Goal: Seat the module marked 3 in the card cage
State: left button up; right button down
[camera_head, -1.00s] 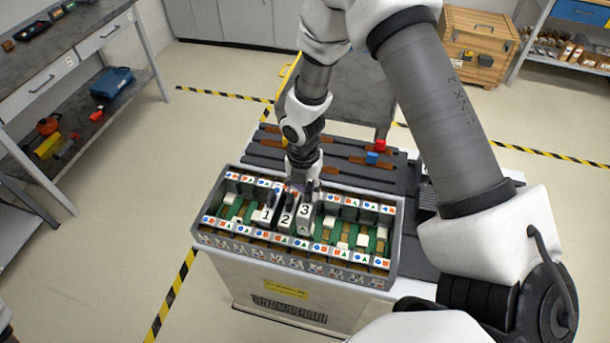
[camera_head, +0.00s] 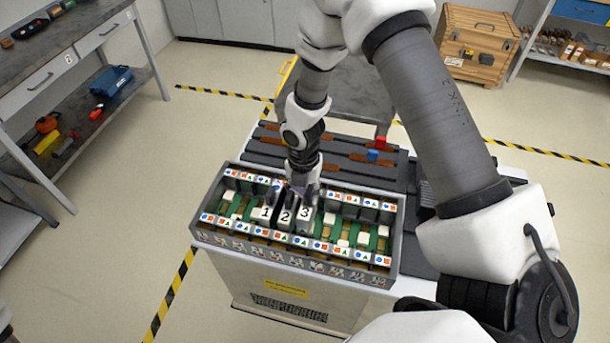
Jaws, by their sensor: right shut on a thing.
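The card cage (camera_head: 215,237) is an open grey box on a cart, with slots along rails that carry small coloured marks. Modules 1 (camera_head: 264,213), 2 (camera_head: 284,217) and 3 (camera_head: 304,217) are pale blocks side by side near its middle. Module 3 is the rightmost of them and looks upright, low among the rails. My right gripper (camera_head: 303,191) comes down from above and is shut on module 3 at its far upper part. The fingertips are partly hidden, and the module's lower end is hidden inside the cage.
My right arm covers the right side. A workbench (camera_head: 80,40) stands at the left. Open slots lie right of module 3.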

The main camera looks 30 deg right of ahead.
jog(key=shift+f+b, duration=1.1)
jog(key=shift+f, duration=0.95)
jog(key=c, duration=0.5)
grip_release()
jog(key=shift+r, duration=0.1)
notch_tip(320, 180, up, 12)
jog(key=shift+w+a+f, duration=0.1)
jog(key=shift+w, duration=0.05)
